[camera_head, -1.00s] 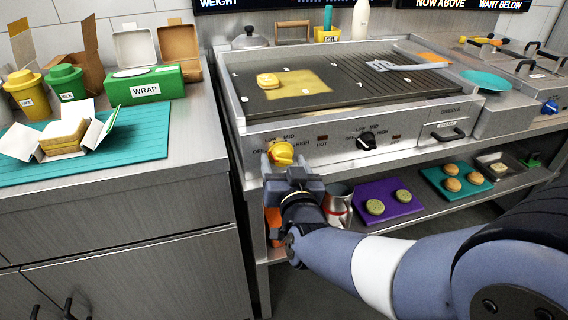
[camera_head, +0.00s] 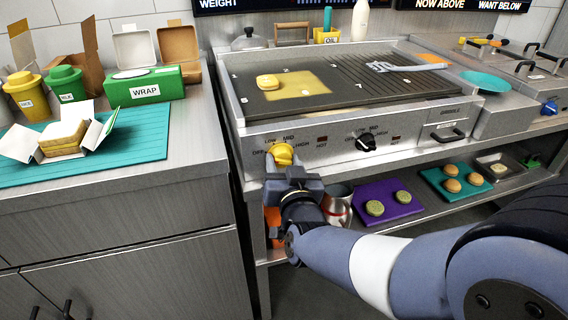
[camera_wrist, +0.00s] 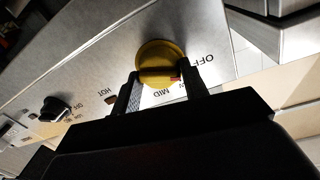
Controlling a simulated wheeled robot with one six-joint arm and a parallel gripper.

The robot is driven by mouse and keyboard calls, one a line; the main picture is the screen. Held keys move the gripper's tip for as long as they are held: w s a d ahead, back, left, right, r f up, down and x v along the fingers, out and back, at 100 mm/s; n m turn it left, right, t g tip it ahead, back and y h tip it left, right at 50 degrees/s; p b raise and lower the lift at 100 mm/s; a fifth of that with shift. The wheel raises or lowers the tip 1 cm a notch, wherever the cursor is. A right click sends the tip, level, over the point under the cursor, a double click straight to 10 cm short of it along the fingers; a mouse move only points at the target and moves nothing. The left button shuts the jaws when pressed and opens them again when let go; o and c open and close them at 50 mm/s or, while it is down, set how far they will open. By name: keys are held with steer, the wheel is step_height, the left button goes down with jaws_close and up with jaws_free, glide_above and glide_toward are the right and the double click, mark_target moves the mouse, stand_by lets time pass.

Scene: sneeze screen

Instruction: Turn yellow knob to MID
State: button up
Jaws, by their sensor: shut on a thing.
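The yellow knob (camera_head: 282,153) is on the left of the griddle's front panel, with OFF, LOW, MID and HIGH printed around it. It also shows in the wrist view (camera_wrist: 158,55). My gripper (camera_wrist: 160,75) is shut on the knob, one finger on each side of its raised grip. In the head view my gripper (camera_head: 281,163) reaches up to the knob from below. A small red mark shows on the knob beside the right finger in the wrist view, on the OFF and LOW side. The finger partly hides the LOW label, so the exact setting is hard to tell.
A black knob (camera_head: 366,143) sits farther right on the panel. The griddle top (camera_head: 330,90) holds a yellow patch with a bun-like piece and a spatula (camera_head: 405,66). A shelf below carries a purple tray (camera_head: 372,190) and a metal cup (camera_head: 338,205). A counter stands left.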

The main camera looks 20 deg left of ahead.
steer(key=shift+f+m+b, duration=0.1)
steer(key=shift+m+b, duration=0.2)
steer(key=shift+b, duration=0.15)
steer(key=m+b, duration=0.2)
steer(key=b, duration=0.1)
steer(key=shift+m, duration=0.4)
steer(key=m+b, duration=0.4)
steer(key=m, duration=0.1)
steer(key=shift+d+g+b, duration=0.1)
steer(key=shift+g+b, duration=0.2)
steer(key=shift+b, duration=0.05)
steer(key=m+b, duration=0.4)
steer(key=m, duration=0.1)
steer(key=shift+w+g, duration=0.1)
steer(key=shift+g, duration=0.2)
steer(key=shift+d+m+y+b, duration=0.1)
steer(key=shift+m+y+b, duration=0.2)
steer(key=shift+m+b, duration=1.15)
steer(key=shift+m+p, duration=0.3)
steer(key=shift+m, duration=0.05)
steer(key=o, duration=1)
steer(key=shift+c, duration=0.2)
